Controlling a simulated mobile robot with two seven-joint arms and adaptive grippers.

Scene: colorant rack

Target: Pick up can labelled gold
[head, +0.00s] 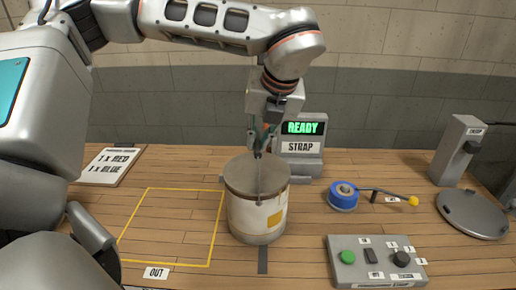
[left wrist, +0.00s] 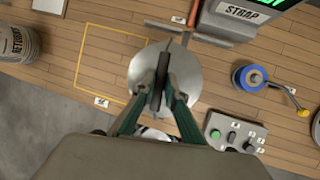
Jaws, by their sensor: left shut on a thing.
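A white can (head: 258,215) with a grey lid and a gold-yellow patch on its side stands upright on the wooden table, in front of the strap machine. I cannot read the word "gold" on it. Its round lid (left wrist: 141,72) also shows in the left wrist view. My left gripper (head: 262,150) is directly above the lid, pointing down. In the left wrist view its green-sided fingers (left wrist: 162,88) are closed on a thin dark upright piece, which looks like the can's handle. The fingers hide part of the lid. My right gripper is not in view.
The strap machine (head: 302,147) reads READY. A yellow outlined square (head: 172,226), marked OUT, is empty at left. At right are a blue roll (head: 343,197), a button box (head: 375,262) and a round plate (head: 472,214). A bucket (left wrist: 18,42) stands at left.

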